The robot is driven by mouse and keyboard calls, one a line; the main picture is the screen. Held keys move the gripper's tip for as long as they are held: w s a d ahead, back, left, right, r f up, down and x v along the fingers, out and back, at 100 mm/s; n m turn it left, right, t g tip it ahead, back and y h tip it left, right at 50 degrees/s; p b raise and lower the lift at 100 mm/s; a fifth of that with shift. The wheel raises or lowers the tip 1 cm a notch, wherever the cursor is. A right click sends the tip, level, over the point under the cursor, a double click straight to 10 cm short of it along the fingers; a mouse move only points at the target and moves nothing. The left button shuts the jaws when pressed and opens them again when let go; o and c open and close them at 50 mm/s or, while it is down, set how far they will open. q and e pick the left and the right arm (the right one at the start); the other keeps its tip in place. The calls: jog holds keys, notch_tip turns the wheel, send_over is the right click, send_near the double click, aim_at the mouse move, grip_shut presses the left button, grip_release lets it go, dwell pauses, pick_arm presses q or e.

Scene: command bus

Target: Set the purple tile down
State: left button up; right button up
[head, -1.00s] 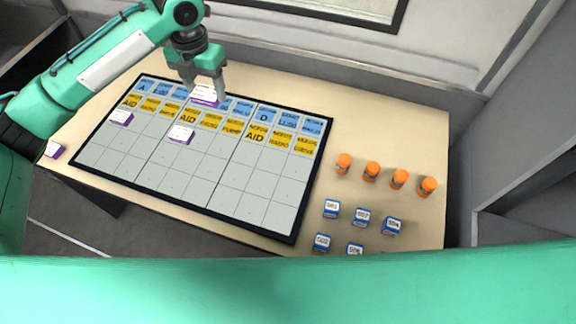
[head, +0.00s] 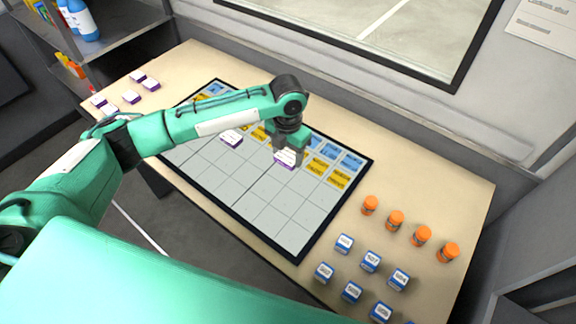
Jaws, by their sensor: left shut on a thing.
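My left gripper (head: 289,148) points down over the board (head: 268,207), right of its middle. It is shut on a purple tile (head: 285,158) with a white top. I cannot tell whether the tile touches the board. Another purple tile (head: 232,138) sits on the board to the left, beside my forearm. The board has blue and yellow header cells at its back and a grey grid in front; my arm hides part of the headers. My right gripper is not in view.
Several purple tiles (head: 131,97) lie at the table's left end. Several orange cylinders (head: 396,221) and blue-and-white blocks (head: 371,261) stand right of the board. A shelf with blue bottles (head: 80,20) is at the back left. The grid's front cells are clear.

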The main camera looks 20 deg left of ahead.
aim_at(287, 176)
pick_arm(q)
notch_tip(287, 176, down, 3)
jog(key=shift+r, duration=0.1)
notch_tip(287, 176, down, 4)
jog(key=shift+f+p, duration=0.15)
jog(key=shift+p, duration=0.25)
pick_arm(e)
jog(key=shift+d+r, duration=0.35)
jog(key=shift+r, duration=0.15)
pick_arm(q)
jog(key=shift+f, duration=0.1)
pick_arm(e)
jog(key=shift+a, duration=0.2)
pick_arm(q)
jog(key=o, duration=1)
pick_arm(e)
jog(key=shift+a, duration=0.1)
